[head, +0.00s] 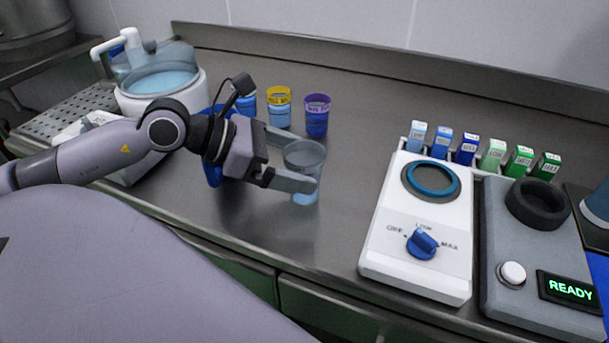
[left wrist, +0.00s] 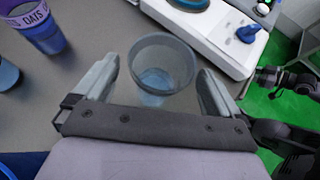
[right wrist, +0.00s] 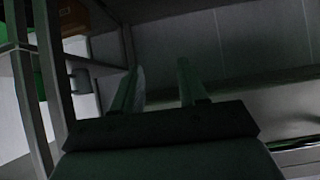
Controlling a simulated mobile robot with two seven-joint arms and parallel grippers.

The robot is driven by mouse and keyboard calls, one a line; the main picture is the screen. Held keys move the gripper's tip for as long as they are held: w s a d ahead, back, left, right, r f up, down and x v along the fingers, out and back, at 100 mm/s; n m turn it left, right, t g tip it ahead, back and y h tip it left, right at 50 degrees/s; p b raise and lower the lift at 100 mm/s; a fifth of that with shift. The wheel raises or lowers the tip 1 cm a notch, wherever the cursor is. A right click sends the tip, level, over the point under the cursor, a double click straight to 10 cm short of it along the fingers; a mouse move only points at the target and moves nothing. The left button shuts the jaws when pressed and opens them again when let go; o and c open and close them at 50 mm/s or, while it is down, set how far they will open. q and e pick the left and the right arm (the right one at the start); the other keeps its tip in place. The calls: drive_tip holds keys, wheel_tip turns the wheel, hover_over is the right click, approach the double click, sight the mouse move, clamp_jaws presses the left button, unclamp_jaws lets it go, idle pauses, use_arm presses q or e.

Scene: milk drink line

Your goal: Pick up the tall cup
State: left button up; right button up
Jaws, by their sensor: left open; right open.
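The tall cup (head: 304,158) is clear and smoky grey with a pale blue base, and stands upright on the steel counter. In the left wrist view the cup (left wrist: 162,66) sits between the two fingers. My left gripper (head: 292,160) is open around the cup, one finger on the far side and one in front of it. In the left wrist view a gap shows between the cup and each finger of the left gripper (left wrist: 160,88). My right gripper (right wrist: 160,88) is open and empty, in a dark area away from the counter. The near finger hides part of the cup in the head view.
A yellow-rimmed cup (head: 279,108) and a purple cup (head: 317,117) stand behind the tall cup. A white dial machine (head: 384,245) and a grey READY unit (head: 526,312) stand to the right, with several small cartons behind. A white-and-clear basin machine (head: 200,104) stands at left.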

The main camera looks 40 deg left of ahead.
use_arm(q)
drive_tip(key=shift+x, duration=1.15)
drive_tip(key=c, duration=1.1)
